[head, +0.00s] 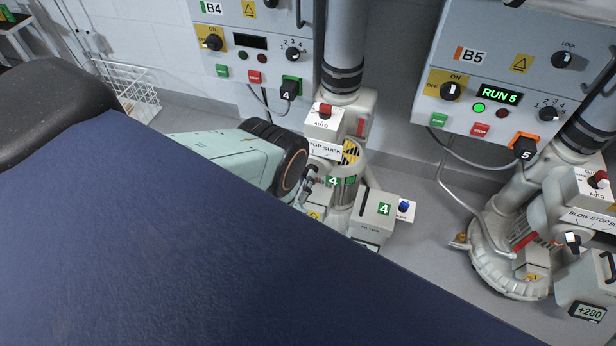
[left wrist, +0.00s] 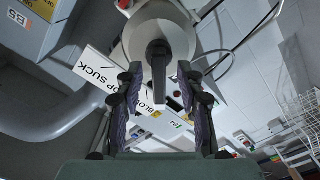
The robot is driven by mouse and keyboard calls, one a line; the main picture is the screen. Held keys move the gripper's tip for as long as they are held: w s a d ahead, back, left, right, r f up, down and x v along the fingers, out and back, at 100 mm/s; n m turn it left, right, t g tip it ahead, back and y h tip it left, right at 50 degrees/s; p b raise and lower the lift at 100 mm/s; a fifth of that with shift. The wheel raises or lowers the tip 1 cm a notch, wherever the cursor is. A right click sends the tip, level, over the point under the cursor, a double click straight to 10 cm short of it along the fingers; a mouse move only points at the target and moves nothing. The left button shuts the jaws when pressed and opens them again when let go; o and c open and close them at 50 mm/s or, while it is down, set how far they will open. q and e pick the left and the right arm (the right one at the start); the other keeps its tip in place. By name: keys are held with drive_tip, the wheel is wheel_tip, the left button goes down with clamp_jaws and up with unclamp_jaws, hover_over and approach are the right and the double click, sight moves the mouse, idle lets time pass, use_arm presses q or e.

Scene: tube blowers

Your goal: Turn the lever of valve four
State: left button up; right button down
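The valve four unit stands at the centre of the head view, with a green "4" label (head: 333,181) on its body and a "STOP SUCK" plate (head: 323,150) above. My left gripper (head: 311,184) reaches it from the left, mostly hidden behind my pale green wrist. In the left wrist view the valve's dark lever (left wrist: 158,66) hangs from a round pale hub (left wrist: 178,36). My open left gripper (left wrist: 159,85) has one finger on each side of the lever, with gaps showing on both sides. The plate (left wrist: 98,74) lies left of the lever. My right gripper is not in view.
Panel B4 (head: 262,50) is on the wall above the valve. A filter box (head: 372,213) marked 4 sits right of it. Panel B5 (head: 510,75) shows "RUN 5", with another blower (head: 500,265) below. A wire basket (head: 130,88) stands at the left. Grey floor is clear between the units.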

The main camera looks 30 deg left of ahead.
use_arm(q)
drive_tip(key=shift+b+x, duration=0.3)
drive_tip(key=shift+x, duration=1.15)
drive_tip(key=shift+d, duration=0.1)
drive_tip(key=shift+c, duration=0.3)
clamp_jaws()
